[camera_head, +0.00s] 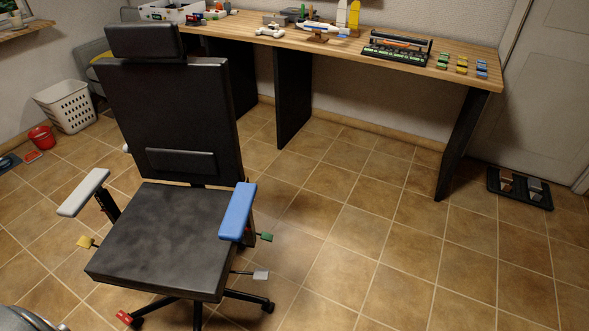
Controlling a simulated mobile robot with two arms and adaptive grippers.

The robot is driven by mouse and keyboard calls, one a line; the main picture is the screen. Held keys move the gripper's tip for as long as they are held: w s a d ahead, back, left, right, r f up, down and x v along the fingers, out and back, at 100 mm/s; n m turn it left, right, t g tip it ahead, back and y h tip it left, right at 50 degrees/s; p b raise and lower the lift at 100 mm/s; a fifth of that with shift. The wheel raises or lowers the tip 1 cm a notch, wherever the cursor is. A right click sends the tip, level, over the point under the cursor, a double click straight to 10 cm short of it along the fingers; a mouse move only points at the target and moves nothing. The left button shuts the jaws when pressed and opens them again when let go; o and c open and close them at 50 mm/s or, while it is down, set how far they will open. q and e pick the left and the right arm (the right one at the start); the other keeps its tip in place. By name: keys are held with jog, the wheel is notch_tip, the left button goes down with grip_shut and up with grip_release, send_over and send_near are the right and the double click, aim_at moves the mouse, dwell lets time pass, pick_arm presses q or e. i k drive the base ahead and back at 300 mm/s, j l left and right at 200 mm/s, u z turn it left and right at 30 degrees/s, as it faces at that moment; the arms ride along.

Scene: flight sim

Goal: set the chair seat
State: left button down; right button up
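A black office chair stands in the left half of the head view, its seat (165,235) flat and empty. Its tall backrest (170,115) is roughly upright, with a headrest (143,41) above and a lumbar pad (181,161) low on its front. One armrest is light grey (84,192), on the left; the other is blue (237,211), on the right. Coloured tabs stick out around the seat: yellow (85,241) on the left, green (266,237) and pale grey (260,275) on the right, red (124,317) low at front left.
A wooden desk (350,55) behind the chair holds a game controller (270,31), a model plane (322,30) and several coloured blocks (461,64). A black tray (519,188) lies by the door. A white basket (66,106) and red bucket (42,138) stand left. Floor right of the chair is clear.

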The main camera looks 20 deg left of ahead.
aim_at(164, 242)
jog(key=j+u, duration=0.2)
jog(key=u, duration=1.8)
jog(key=k+j, duration=0.05)
jog(key=j, duration=0.05)
